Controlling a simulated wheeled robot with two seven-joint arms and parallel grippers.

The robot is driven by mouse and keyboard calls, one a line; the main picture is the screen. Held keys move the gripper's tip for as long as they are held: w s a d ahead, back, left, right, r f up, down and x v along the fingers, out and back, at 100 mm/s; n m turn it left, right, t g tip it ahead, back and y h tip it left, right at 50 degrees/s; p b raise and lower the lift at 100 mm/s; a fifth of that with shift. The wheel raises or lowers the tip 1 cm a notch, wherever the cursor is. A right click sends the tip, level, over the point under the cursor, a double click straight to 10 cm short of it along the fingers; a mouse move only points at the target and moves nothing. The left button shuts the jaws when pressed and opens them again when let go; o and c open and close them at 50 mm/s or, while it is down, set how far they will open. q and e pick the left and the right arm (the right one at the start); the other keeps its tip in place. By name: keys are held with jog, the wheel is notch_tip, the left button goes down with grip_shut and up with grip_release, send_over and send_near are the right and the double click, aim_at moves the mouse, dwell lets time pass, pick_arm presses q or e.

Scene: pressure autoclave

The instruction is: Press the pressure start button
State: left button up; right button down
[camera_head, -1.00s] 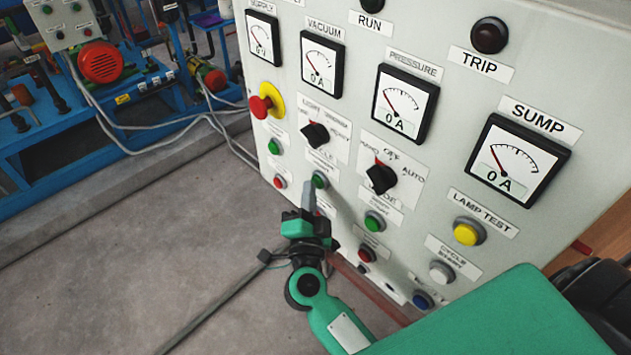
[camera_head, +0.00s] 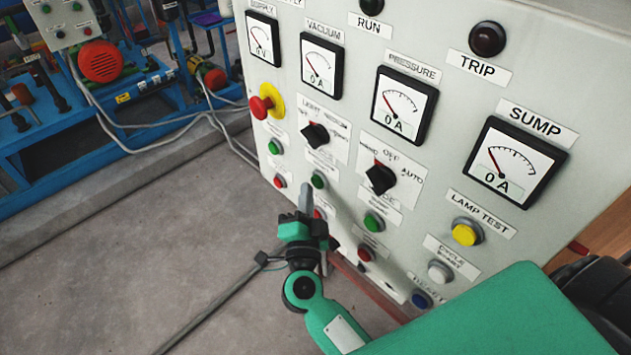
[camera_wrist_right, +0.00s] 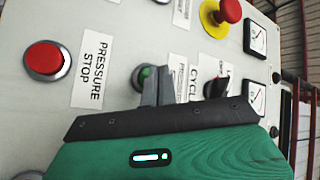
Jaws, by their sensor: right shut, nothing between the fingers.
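A green button (camera_head: 318,180) sits in the second column of the grey panel. In the right wrist view this green button (camera_wrist_right: 145,77) is partly hidden behind my fingertips. Its own label is too small to read. A red button (camera_wrist_right: 47,60) beside it has a label reading PRESSURE STOP (camera_wrist_right: 91,68). My right gripper (camera_head: 306,190) is shut and empty. Its tips point at the panel, just left of and below the green button in the head view, with a small gap in the picture. The fingers also show in the right wrist view (camera_wrist_right: 157,86). My left gripper is not in view.
A black selector switch (camera_head: 315,135) is above the green button. A red emergency knob (camera_head: 262,106) on yellow is at upper left. Another green button (camera_head: 373,222) and a red one (camera_head: 366,253) are to the right. The floor left of the panel is mostly clear.

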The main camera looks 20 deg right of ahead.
jog(key=shift+s+a, duration=0.1)
jog(key=shift+a, duration=0.1)
jog(key=shift+a, duration=0.1)
jog(key=shift+s+a, duration=0.3)
jog(key=shift+a, duration=0.45)
jog(key=shift+s+a, duration=0.25)
jog(key=shift+a, duration=0.5)
jog(key=shift+s+a, duration=0.3)
jog(key=shift+a, duration=0.45)
